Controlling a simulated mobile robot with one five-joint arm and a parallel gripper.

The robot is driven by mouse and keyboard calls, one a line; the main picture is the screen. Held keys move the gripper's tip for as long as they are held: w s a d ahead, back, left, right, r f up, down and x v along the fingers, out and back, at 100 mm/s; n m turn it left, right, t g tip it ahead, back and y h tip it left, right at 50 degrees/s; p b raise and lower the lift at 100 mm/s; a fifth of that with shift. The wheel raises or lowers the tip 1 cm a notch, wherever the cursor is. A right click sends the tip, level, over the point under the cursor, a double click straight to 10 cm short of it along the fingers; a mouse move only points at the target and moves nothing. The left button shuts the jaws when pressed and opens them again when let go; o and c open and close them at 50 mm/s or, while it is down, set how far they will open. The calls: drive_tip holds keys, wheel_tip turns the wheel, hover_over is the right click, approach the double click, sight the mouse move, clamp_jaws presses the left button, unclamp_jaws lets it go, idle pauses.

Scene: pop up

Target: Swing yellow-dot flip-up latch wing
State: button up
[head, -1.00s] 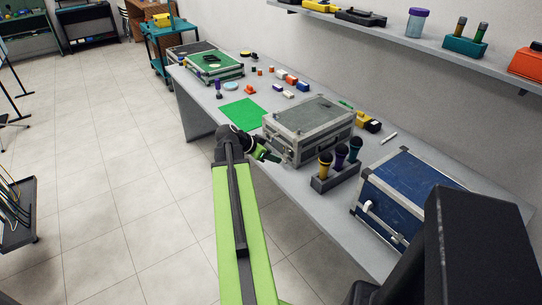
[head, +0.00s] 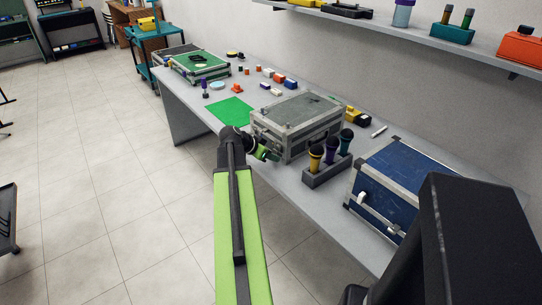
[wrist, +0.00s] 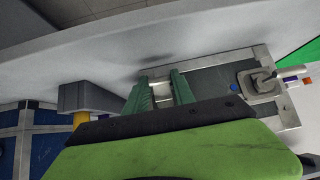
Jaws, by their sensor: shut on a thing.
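A grey hard case (head: 300,112) with metal edges stands on the workbench. In the wrist view, my green-fingered gripper (wrist: 162,92) is shut on a small pale metal piece (wrist: 162,86), which I take for the latch wing. No yellow dot shows; the fingers may cover it. Another latch (wrist: 262,82), with a blue dot beside it, is on the same face, to the right in the wrist view and apart from my fingers.
A microphone holder (head: 320,175) stands close right of the case, with a blue case (head: 395,185) beyond it. A green mat (head: 232,110) lies left of the grey case. Small coloured items lie further back. A shelf (head: 440,42) hangs above.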

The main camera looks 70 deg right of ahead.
drive_tip(key=shift+w+a+r, duration=0.15)
drive_tip(key=shift+a+r, duration=0.1)
drive_tip(key=shift+a, duration=0.15)
drive_tip(key=shift+c, duration=0.2)
drive_tip(key=shift+o, duration=0.2)
drive_tip(key=shift+w+a+r+p, duration=0.25)
drive_tip(key=shift+a+p, duration=0.1)
drive_tip(key=shift+p, duration=0.15)
drive_tip(key=shift+r, duration=0.1)
drive_tip(key=shift+c, duration=0.2)
drive_tip(key=shift+w+a+r+p, duration=0.15)
drive_tip(key=shift+a+r+p, duration=0.15)
drive_tip(key=shift+p, duration=0.05)
clamp_jaws()
drive_tip(key=shift+w+a+r+p, duration=0.15)
drive_tip(key=shift+a+r+p, duration=0.15)
drive_tip(key=shift+r+p, duration=0.1)
drive_tip(key=shift+f, duration=0.1)
